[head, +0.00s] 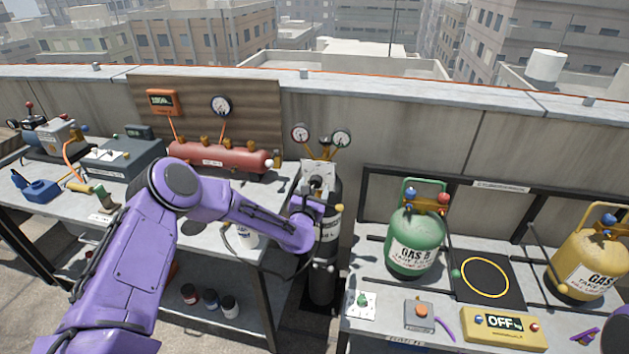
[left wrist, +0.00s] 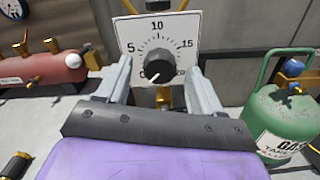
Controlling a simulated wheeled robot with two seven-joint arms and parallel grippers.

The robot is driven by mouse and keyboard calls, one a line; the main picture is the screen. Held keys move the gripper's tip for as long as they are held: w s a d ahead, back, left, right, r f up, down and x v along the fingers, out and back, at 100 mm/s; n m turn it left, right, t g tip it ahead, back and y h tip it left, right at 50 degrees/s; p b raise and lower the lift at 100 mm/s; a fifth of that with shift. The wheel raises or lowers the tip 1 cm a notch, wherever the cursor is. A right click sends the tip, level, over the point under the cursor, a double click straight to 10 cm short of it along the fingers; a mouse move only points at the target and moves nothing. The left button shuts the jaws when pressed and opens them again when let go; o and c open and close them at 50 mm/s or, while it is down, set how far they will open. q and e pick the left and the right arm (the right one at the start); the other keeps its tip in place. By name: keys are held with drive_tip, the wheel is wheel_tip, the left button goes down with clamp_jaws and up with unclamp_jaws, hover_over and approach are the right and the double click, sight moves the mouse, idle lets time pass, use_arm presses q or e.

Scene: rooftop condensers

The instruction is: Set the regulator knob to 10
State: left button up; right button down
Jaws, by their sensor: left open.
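The regulator knob (left wrist: 157,68) is a round black knob on a white dial plate (left wrist: 182,27) marked 5, 10, 15 and 20. Its white pointer aims down and left, near the low end of the scale and well away from 10. My left gripper (left wrist: 157,78) is open, with one finger on either side of the knob, lower in the picture; I cannot tell whether they touch it. In the head view my left gripper (head: 317,190) is in front of the dial plate, below the regulator's two gauges (head: 341,138). The knob is hard to make out there.
A dark gas cylinder (head: 323,280) stands in the gap between two benches. A red tank (head: 220,158) is on the left bench. A green gas tank (head: 414,252) and a yellow tank (head: 585,268) stand on the right bench. A concrete wall (head: 420,130) runs behind.

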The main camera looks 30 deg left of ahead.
use_arm(q)
drive_tip(key=shift+x, duration=1.1)
drive_tip(key=c, duration=1.1)
drive_tip(key=shift+o, duration=0.2)
